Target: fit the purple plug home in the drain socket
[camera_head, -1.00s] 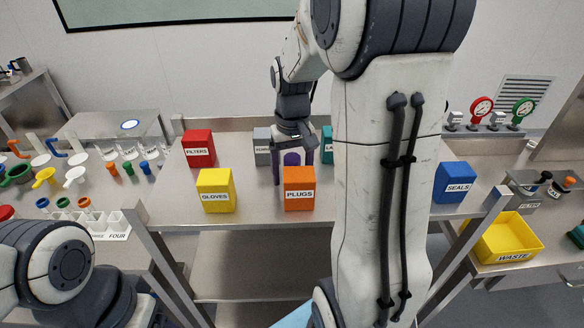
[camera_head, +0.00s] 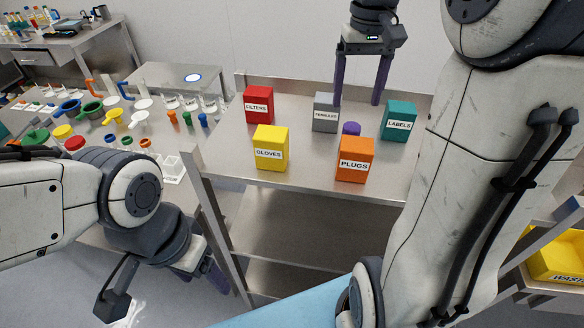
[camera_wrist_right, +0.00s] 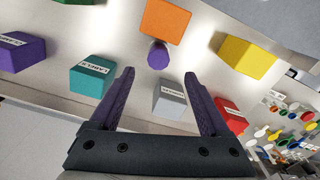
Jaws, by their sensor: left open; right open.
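The purple plug (camera_head: 351,129) stands on the steel table behind the orange PLUGS box, which hides its lower part. It also shows in the right wrist view (camera_wrist_right: 158,55), beside the orange box and beyond the fingertips. My right gripper (camera_head: 357,100) is open and empty, fingers pointing down, above and behind the plug, not touching it. In the right wrist view its fingers (camera_wrist_right: 160,78) are spread apart with nothing between them. My left gripper (camera_head: 165,294) is open and empty at the lower left, below table height. I cannot make out the drain socket.
Around the plug stand the orange PLUGS box (camera_head: 355,160), grey FERRULES box (camera_head: 326,112), teal LABELS box (camera_head: 398,122), yellow GLOVES box (camera_head: 271,148) and red FILTERS box (camera_head: 259,105). Colourful small parts crowd the left bench. A yellow WASTE bin (camera_head: 560,255) is at right.

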